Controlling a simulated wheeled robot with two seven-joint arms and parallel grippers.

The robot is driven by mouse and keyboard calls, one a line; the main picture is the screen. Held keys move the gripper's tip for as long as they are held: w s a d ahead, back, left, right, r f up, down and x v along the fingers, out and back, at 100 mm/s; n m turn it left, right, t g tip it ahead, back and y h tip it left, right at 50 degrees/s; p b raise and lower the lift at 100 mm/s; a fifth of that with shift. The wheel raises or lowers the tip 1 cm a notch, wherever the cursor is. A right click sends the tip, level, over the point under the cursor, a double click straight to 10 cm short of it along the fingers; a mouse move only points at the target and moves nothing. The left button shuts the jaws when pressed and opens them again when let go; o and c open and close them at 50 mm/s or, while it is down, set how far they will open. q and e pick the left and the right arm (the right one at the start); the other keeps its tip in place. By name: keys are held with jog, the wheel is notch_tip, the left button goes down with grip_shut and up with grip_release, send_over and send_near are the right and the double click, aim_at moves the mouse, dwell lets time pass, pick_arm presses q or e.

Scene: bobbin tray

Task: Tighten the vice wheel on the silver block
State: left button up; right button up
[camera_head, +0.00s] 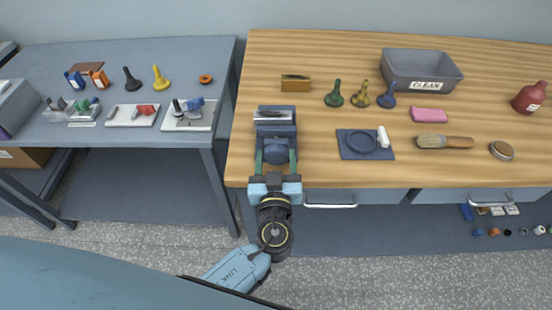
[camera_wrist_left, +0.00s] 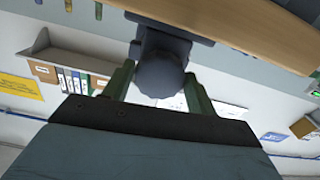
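The dark blue vice (camera_head: 275,130) stands at the left front of the wooden bench. A pale silvery strip (camera_head: 273,115), seemingly the silver block, shows between its jaws; how tightly it sits cannot be told. The round vice wheel (camera_head: 277,151) faces the bench's front edge. It also shows in the left wrist view (camera_wrist_left: 160,76). My left gripper (camera_head: 276,160) reaches in from the front, its green fingers (camera_wrist_left: 159,88) on either side of the wheel. They stand wide apart, with narrow gaps seeming to show beside the wheel. My right gripper is not in view.
A brass-coloured block (camera_head: 296,83) lies behind the vice. A blue tray (camera_head: 347,153) with a round recess lies to its right. Several pawn-like pieces, a grey CLEAN bin (camera_head: 421,70), a brush (camera_head: 445,142) and a red bottle (camera_head: 529,98) stand farther right. A grey table (camera_head: 110,60) is at left.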

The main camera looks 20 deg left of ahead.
pick_arm(q)
jog(key=c, duration=0.5)
jog(key=shift+c, duration=0.2)
jog(key=m+b, duration=0.2)
jog(key=m, duration=0.1)
jog(key=shift+f+m+b, duration=0.1)
jog(key=shift+m+b, duration=0.25)
jog(key=shift+m, duration=0.05)
jog(key=m+b, duration=0.1)
jog(key=m, duration=0.2)
jog(key=shift+m, duration=0.3)
jog(key=m, duration=0.3)
jog(key=shift+m, duration=2)
